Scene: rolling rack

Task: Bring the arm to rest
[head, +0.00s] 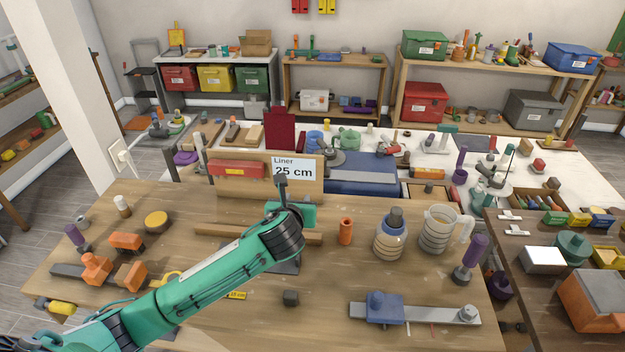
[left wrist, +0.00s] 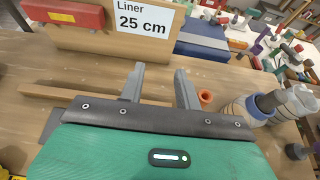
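My left arm (head: 210,278), green with a dark joint, reaches in from the lower left over the wooden table. My left gripper (head: 281,182) is in front of the wooden stand with the "Liner 25 cm" label. In the left wrist view my left gripper (left wrist: 158,82) shows two grey fingers standing apart with nothing between them. They point toward the wooden board in front of the stand. My right gripper is in neither view.
The wooden stand (head: 258,190) bears a red block (head: 236,169). An orange cylinder (head: 346,231), a jar (head: 389,243) and a clear jug (head: 436,232) stand right of the arm. A blue clamp (head: 384,306) lies at the front. Orange tools lie at left.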

